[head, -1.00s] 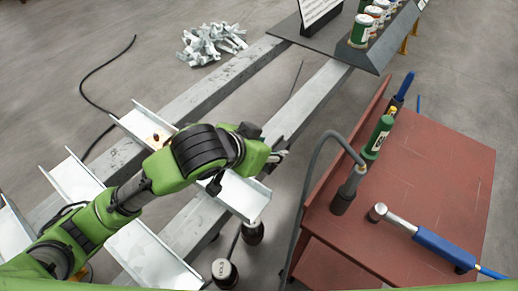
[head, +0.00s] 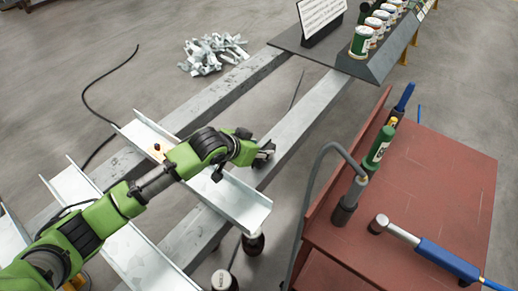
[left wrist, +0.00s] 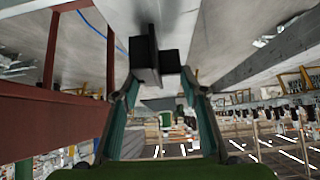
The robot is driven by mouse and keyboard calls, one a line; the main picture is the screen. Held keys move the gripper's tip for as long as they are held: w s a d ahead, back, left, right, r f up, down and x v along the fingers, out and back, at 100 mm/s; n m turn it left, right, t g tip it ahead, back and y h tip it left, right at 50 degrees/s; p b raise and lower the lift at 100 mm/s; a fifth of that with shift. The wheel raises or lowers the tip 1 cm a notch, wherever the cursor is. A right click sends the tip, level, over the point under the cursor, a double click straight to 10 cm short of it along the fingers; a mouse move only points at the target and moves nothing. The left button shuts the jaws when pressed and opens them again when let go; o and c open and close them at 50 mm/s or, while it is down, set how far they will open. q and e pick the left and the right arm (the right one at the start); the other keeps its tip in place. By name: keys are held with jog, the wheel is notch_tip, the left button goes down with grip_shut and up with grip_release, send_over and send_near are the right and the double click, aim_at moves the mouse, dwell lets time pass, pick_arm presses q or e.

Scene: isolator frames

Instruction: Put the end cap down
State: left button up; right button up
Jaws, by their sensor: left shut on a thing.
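My right gripper is not in view.
White channels lie across two grey rails (head: 305,112). A pile of metal brackets (head: 212,55) lies on the floor. Cans (head: 361,42) stand at the back.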

pick_arm(q)
jog(key=shift+f, duration=0.3)
jog(key=shift+f, duration=0.15)
jog(key=o, duration=1.1)
jog(key=shift+r, duration=0.2)
jog(key=v, duration=1.2)
jog(key=shift+p, duration=0.3)
jog(key=shift+f, duration=0.15)
